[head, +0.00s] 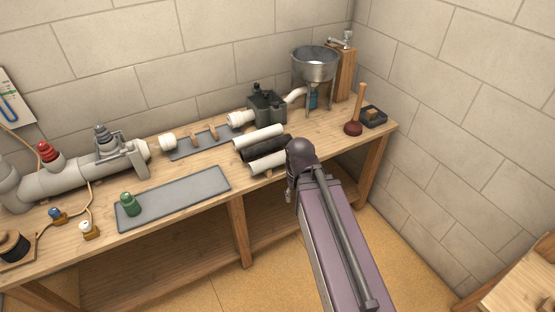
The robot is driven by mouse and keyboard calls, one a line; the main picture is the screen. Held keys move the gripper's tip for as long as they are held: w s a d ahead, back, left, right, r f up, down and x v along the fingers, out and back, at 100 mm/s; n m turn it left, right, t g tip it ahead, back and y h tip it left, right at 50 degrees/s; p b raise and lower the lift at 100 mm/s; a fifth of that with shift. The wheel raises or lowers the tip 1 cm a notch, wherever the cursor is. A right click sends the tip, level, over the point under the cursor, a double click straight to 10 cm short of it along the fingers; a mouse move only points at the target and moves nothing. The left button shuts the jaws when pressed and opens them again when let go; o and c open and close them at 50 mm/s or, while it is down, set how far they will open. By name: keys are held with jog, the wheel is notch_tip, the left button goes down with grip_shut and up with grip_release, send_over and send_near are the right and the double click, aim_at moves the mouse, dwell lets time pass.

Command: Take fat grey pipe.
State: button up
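In the head view, a fat dark grey pipe (266,148) lies on the wooden bench between two thinner white pipes, one behind it (258,136) and one in front (269,162). My arm reaches in from the bottom right, and its dark wrist is just right of the pipes in the picture. A small metallic part of my gripper (290,190) seems to show below the wrist. The fingers are hidden, so I cannot see whether they are open or hold anything.
A black pump box (267,108) and a metal funnel (315,66) stand behind the pipes. A plunger (354,127) is to the right. A grey mat (180,197) bears a green bottle-like piece (130,204). A large pale pipe assembly (75,181) fills the bench's left.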

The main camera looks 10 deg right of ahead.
jog(key=o, duration=0.6)
jog(key=shift+w, duration=0.2)
jog(key=m+t, duration=0.2)
jog(key=m, duration=1.2)
send_near(278, 155)
jog(key=shift+s+d+r+y+p, duration=0.15)
jog(key=shift+r+y+p, duration=0.15)
jog(key=shift+r+p, duration=0.15)
jog(key=shift+f, duration=0.1)
jog(key=f+b, duration=0.2)
jog(key=b, duration=0.1)
jog(key=w+f+b, duration=0.1)
jog(key=f+b, duration=0.1)
jog(key=f, duration=0.1)
jog(key=f+b, duration=0.3)
jog(key=shift+w+a+f+b, duration=0.15)
jog(key=shift+w+a+b, duration=0.15)
jog(key=f+b, duration=0.3)
jog(key=shift+w+d+f+b, duration=0.15)
jog(key=shift+w+f+b, duration=0.05)
jog(key=shift+f+b, duration=0.1)
jog(key=shift+w+f+b, duration=0.15)
jog(key=shift+f+b, duration=0.6)
jog(key=shift+b, duration=0.05)
